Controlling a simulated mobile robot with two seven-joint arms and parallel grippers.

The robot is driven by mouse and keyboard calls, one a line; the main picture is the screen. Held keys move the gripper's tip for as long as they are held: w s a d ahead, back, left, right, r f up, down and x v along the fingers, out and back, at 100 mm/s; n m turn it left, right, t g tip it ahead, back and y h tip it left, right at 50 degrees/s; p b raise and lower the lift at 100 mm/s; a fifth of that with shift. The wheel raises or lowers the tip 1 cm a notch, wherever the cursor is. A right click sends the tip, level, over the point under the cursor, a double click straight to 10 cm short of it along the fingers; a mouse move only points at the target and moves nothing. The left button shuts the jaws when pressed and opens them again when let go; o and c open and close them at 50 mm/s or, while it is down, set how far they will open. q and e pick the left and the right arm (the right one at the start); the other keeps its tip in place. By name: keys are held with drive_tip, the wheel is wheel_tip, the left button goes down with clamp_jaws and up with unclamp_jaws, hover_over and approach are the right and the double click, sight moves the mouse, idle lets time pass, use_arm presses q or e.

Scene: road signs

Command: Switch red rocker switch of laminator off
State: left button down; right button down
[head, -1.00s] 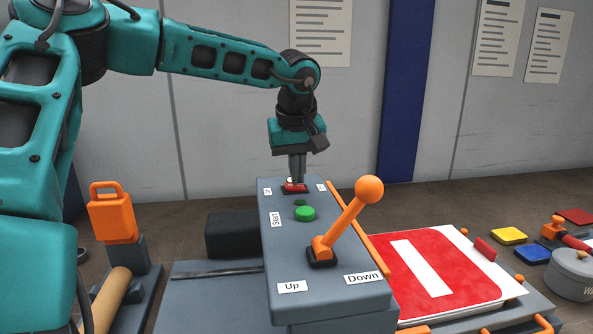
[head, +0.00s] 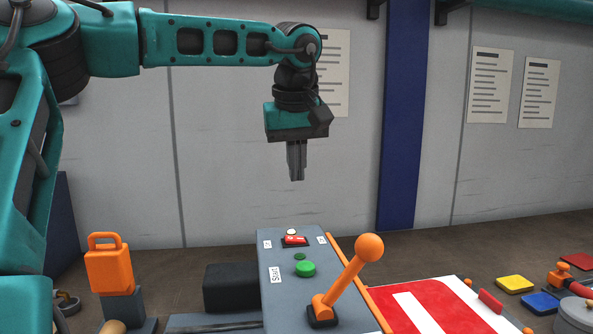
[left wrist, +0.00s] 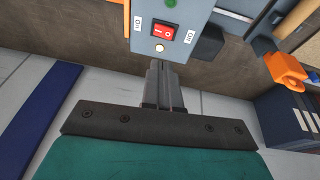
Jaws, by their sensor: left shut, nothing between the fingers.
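The laminator's grey control box (head: 285,285) stands below my left gripper. The red rocker switch (head: 294,241) sits in a dark frame at the far end of its top. The switch also shows in the left wrist view (left wrist: 162,33), with white marks on it and a small label at each side. A pale round lamp (head: 291,232) is beside the switch and looks whitish. My left gripper (head: 297,180) is shut and empty, pointing down well above the switch, touching nothing. Its closed fingers also show in the left wrist view (left wrist: 164,66).
A green start button (head: 305,269) and an orange-knobbed lever (head: 369,248) are on the same box. A red and white sign (head: 425,308) lies to the right. An orange block-shaped handle (head: 108,268) stands at left. Air around the gripper is free.

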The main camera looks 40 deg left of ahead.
use_arm(q)
drive_tip(key=a+m+h, duration=0.1)
drive_tip(key=m, duration=0.5)
drive_tip(key=a+r+m+h, duration=0.1)
drive_tip(key=a+m, duration=0.1)
drive_tip(key=m, duration=0.4)
drive_tip(key=a+m+h+p, duration=0.1)
drive_tip(key=m, duration=0.5)
drive_tip(key=shift+w+a+r+g+h, duration=0.3)
drive_tip(key=shift+a+r+h, duration=0.1)
idle(0.9)
